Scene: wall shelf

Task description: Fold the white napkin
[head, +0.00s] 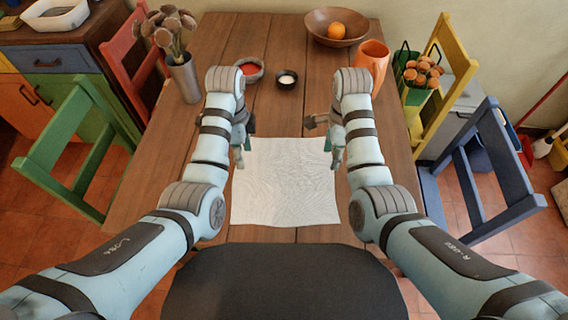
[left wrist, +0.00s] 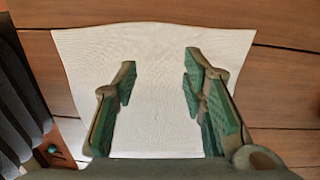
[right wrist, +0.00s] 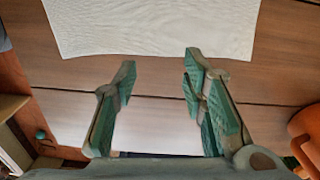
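The white napkin (head: 285,185) lies flat and spread out on the wooden table, close to its front edge. My left gripper (head: 241,156) is at the napkin's far left corner; in the left wrist view its open fingers (left wrist: 160,85) are over the napkin (left wrist: 150,50), with nothing between them. My right gripper (head: 332,150) is near the far right corner; in the right wrist view its open fingers (right wrist: 160,80) are over bare wood, with the napkin (right wrist: 150,25) beyond the fingertips. I cannot tell the height of either gripper above the table.
Wood around the napkin is clear.

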